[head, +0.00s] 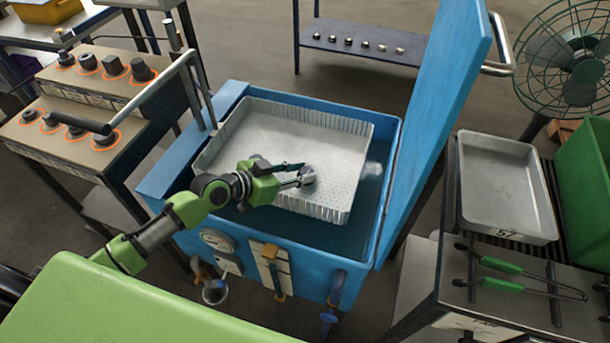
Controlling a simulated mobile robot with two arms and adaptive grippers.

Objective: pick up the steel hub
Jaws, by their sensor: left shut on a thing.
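The steel hub (308,175) is a small grey metal piece in the white perforated basket (226,137) inside the blue tank (168,183). My left gripper (299,181) reaches over the basket's front left side and is shut on the hub. The fingers partly hide the hub. I cannot tell whether the hub touches the basket floor. My right gripper is not in view.
The tank's blue lid (440,120) stands open on the right. A furnace block (75,137) with glowing orange rings stands left. A grey tray (505,185) and green-handled tongs (515,280) lie right. A fan (570,60) stands behind.

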